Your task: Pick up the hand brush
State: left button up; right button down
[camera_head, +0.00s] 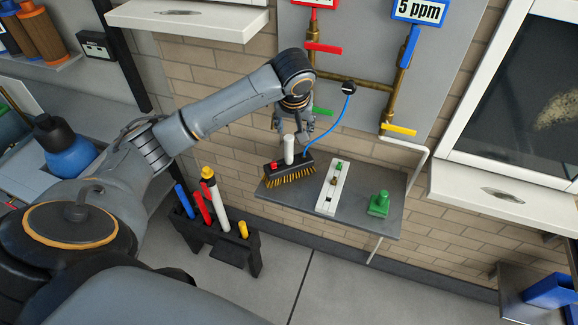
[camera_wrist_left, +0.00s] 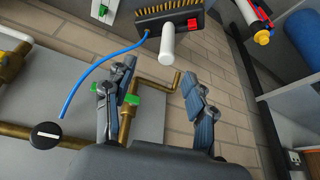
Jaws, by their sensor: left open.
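The hand brush (camera_head: 291,173) has a black block, yellow-brown bristles, a red part and a white handle. It sits at the left end of the small grey wall shelf (camera_head: 345,218), its white handle pointing up. In the left wrist view the brush (camera_wrist_left: 167,42) shows at the top, with its handle pointing toward the gripper. My left gripper (camera_head: 280,122) is above and behind the brush, close to the wall panel. In the left wrist view its fingers (camera_wrist_left: 160,78) are spread, with nothing between them, and apart from the handle. My right gripper is not in view.
A white strip with small fittings (camera_head: 332,187) and a green piece (camera_head: 379,203) share the shelf. A blue hose (camera_head: 334,130) runs from a black-capped fitting toward the brush. Brass pipes (camera_head: 357,82) with coloured valve handles stand close by. A black rack (camera_head: 215,235) holds coloured tubes at lower left.

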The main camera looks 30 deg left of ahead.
aim_at(289, 138)
pick_arm(q)
jog(key=shift+n, duration=0.4)
jog(key=w+a+f, duration=0.1)
jog(key=f, duration=0.1)
jog(key=w+a+f+p, duration=0.1)
jog(key=f, duration=0.1)
jog(key=w+a+f, duration=0.1)
jog(key=f, duration=0.1)
jog(key=shift+w+a+p, duration=0.1)
jog(key=shift+a+p, duration=0.05)
jog(key=shift+p, duration=0.15)
jog(key=shift+a+f+p, duration=0.15)
jog(key=shift+f+p, duration=0.2)
jog(key=shift+f, duration=0.15)
jog(key=p+x, duration=0.1)
jog(key=x, duration=0.2)
jog(key=shift+a+f, duration=0.1)
jog(key=shift+f, duration=0.25)
jog(key=shift+w+a+f, duration=0.1)
jog(key=shift+f, duration=0.3)
grip_shut()
jog(key=shift+r, duration=0.1)
